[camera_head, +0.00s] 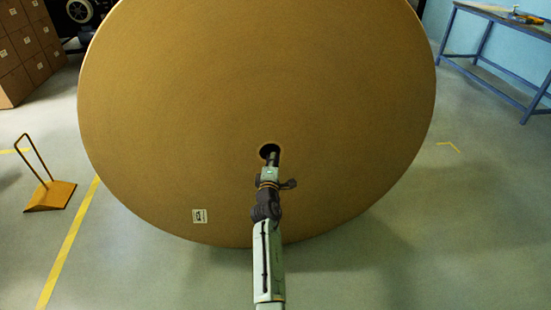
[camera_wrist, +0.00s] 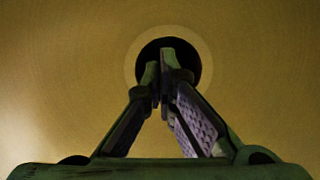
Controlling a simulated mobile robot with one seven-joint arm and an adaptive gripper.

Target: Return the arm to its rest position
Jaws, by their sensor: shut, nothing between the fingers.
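A very large brown kraft roll (camera_head: 250,80) stands on its curved edge, its flat round face towards me, filling the middle of the head view. Its dark core hole (camera_head: 270,151) is low on that face, with a paler ring around it in the wrist view (camera_wrist: 203,45). My arm reaches up from the bottom of the head view. My gripper (camera_head: 273,158) is in front of the hole. In the wrist view my gripper (camera_wrist: 163,68) has its fingertips together over the hole, empty. I cannot tell whether the tips are inside it.
An orange wheel chock (camera_head: 50,195) with a handle stands on the floor at left. Cardboard boxes (camera_head: 25,55) are stacked at back left. A blue workbench (camera_head: 500,20) stands at right. Yellow lines (camera_head: 70,245) mark the floor. The floor right of the roll is clear.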

